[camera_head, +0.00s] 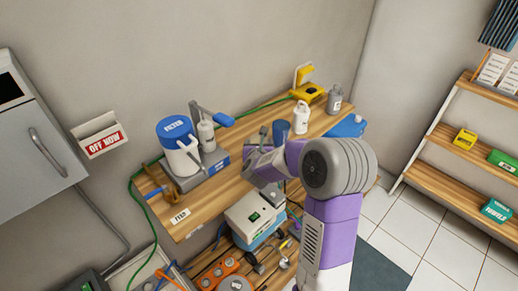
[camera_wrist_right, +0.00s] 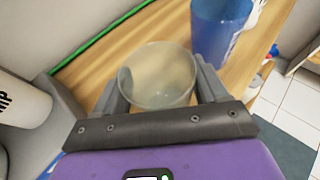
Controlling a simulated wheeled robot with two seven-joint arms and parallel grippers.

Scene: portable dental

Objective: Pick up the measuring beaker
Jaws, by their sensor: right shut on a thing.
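The measuring beaker (camera_wrist_right: 160,72) is a clear, greyish round cup in the right wrist view, seen from above through its open rim. My right gripper (camera_wrist_right: 162,92) has one finger on each side of it and is shut on it. In the head view my right gripper (camera_head: 264,146) is over the wooden bench, and the arm and hand hide most of the beaker. I cannot tell whether the beaker's base touches the bench. My left gripper is not in view.
A blue cup (camera_wrist_right: 220,32) stands close behind the beaker; it also shows in the head view (camera_head: 281,132). A white jug (camera_head: 301,118), grey bottle (camera_head: 334,100) and blue container (camera_head: 347,126) stand farther right. A blue-lidded filter canister (camera_head: 178,142) stands on the left of the bench (camera_head: 234,190).

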